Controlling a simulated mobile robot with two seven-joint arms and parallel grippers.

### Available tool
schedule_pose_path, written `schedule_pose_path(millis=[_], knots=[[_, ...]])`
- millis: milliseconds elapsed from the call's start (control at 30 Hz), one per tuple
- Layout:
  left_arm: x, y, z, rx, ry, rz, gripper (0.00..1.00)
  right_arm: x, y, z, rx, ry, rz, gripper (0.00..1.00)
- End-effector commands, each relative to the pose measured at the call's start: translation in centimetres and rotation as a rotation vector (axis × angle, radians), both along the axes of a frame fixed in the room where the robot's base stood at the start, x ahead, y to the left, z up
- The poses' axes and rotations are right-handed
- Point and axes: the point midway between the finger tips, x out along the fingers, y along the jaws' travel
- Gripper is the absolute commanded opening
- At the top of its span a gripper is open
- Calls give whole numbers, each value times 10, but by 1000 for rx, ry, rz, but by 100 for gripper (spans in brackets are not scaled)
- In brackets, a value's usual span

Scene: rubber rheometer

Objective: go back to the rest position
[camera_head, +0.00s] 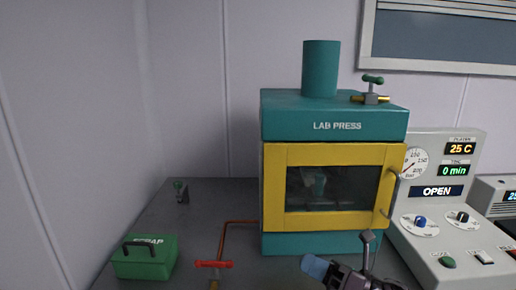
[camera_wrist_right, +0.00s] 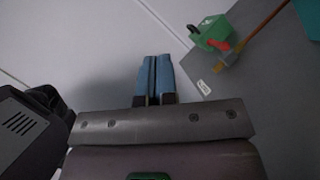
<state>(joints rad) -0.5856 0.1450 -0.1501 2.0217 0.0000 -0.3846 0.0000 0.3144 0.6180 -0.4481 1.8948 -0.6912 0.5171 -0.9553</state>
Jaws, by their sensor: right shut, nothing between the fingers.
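My right gripper (camera_head: 315,267) is at the bottom of the head view, in front of the lower part of the lab press (camera_head: 334,246). Its blue fingertips are together and hold nothing. In the right wrist view the two blue fingers (camera_wrist_right: 154,78) lie side by side, shut, with empty air around them. The press is teal with a yellow framed door (camera_head: 275,190), which is closed, and a dark window. My left gripper is not in view.
A green scrap box (camera_head: 145,260) stands at the left of the grey bench (camera_head: 165,220). A red-handled valve (camera_head: 213,264) on a copper pipe is between box and press. A control panel (camera_head: 440,215) reading OPEN stands right of the press. Bench between box and pipe is clear.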

Motion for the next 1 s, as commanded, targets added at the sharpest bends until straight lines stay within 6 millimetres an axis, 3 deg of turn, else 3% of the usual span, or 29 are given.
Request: schedule_pose_path(millis=[267, 467, 700, 800, 1000], knots=[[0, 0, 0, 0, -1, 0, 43, -18, -52, -75, 479, 655, -250, 0], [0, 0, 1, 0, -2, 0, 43, -52, -97, -145, 859, 1086, -440, 0], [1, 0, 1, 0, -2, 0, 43, -129, -144, -233, 1371, 1519, -682, 0], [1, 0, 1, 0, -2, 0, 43, -165, -157, -260, 1567, 1641, -773, 0], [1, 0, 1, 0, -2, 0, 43, -211, -168, -289, 1811, 1761, -878, 0]])
